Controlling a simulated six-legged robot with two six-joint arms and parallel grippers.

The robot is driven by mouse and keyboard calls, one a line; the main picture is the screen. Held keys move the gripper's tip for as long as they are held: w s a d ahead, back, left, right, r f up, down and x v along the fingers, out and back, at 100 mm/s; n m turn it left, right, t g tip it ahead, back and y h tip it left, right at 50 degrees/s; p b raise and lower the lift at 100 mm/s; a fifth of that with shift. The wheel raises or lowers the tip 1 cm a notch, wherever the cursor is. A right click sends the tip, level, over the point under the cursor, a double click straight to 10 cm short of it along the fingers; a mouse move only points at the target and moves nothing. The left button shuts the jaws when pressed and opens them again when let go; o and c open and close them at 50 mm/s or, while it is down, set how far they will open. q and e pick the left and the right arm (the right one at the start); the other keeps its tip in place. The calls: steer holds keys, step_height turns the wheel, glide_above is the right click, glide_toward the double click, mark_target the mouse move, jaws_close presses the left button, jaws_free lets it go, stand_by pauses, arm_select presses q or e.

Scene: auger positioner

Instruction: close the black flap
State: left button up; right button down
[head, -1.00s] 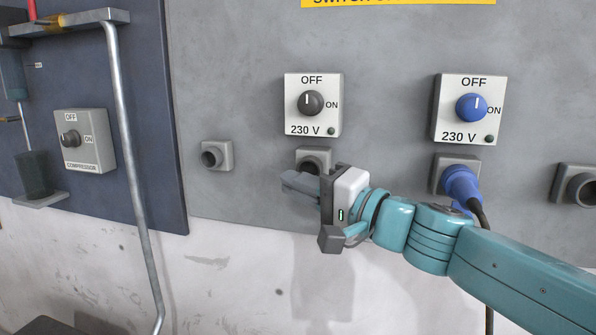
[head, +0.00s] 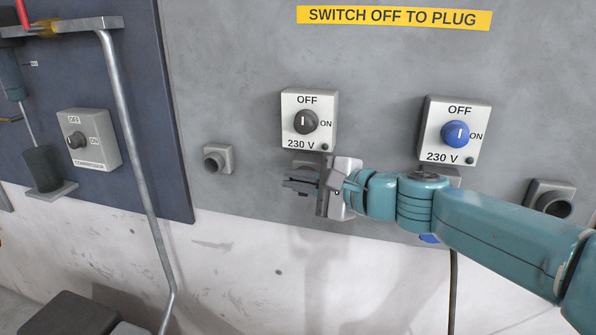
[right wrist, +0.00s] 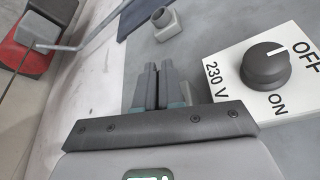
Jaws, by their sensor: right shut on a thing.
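The grey socket (head: 306,157) below the switch box with the black knob is mostly hidden behind my right gripper (head: 290,184). The gripper lies level across the front of its lower part, fingers pointing left. Its fingers are shut, and they show close together in the right wrist view (right wrist: 160,84). The black flap cannot be told apart from the dark fingers, which cover its place at the socket. My left gripper is in neither view.
The switch box with the black knob (head: 306,122) is just above the gripper. To the right are a blue-knob switch box (head: 455,134) and another socket (head: 549,199). A small socket (head: 218,159) and a bent metal pipe (head: 132,172) are to the left.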

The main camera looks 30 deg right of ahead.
stand_by(0.4)
steer(key=c, duration=1.3)
jaws_free()
steer(key=b+v, duration=0.1)
steer(key=v, duration=1.5)
steer(key=shift+s+d, duration=0.1)
steer(key=shift+s, duration=0.05)
